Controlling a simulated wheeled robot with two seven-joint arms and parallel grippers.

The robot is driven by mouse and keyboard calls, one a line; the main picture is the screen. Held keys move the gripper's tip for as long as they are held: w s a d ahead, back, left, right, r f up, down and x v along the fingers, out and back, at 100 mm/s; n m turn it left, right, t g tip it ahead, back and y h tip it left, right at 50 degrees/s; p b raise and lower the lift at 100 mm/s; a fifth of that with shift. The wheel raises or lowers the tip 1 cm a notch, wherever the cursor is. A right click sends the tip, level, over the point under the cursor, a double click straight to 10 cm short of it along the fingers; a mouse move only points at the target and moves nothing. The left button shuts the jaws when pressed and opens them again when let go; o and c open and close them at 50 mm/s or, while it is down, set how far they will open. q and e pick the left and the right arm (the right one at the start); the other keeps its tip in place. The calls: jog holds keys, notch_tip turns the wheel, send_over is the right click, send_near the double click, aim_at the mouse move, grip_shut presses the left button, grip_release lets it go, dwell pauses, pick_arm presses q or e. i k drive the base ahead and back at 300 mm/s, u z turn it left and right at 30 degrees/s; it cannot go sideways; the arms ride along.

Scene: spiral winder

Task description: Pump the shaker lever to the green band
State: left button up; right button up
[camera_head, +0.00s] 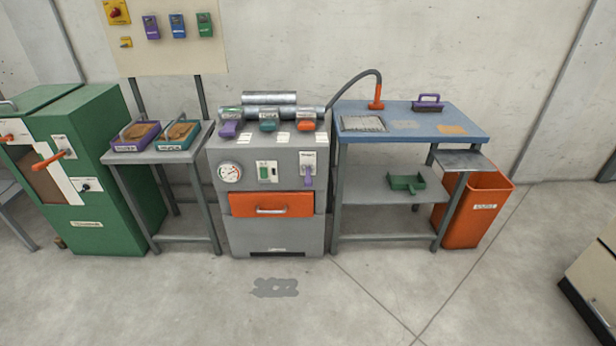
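The grey machine (232,210) stands in the middle against the wall. On its front are a round white gauge (229,172) with some red on its face, a small green-marked panel (264,172) and a purple-handled lever (308,175) in a pale plate. An orange lever (48,162) sticks out from the front of the green cabinet (108,190) at the left. The labels are too small to read, so I cannot tell which lever is the shaker's. The gauge's needle and bands are too small to make out. Neither of my grippers is in view.
An orange drawer (271,204) on the grey machine is shut. A side table (172,157) with two trays stands left, and a blue-topped bench (415,116) stands right, beside an orange bin (487,212). The floor (300,315) in front is clear.

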aim_at(308, 182)
jog(key=k, duration=0.65)
jog(key=u, duration=0.4)
jog(key=i, duration=0.35)
jog(key=u, duration=0.8)
jog(key=i, duration=1.3)
jog(key=z, duration=0.55)
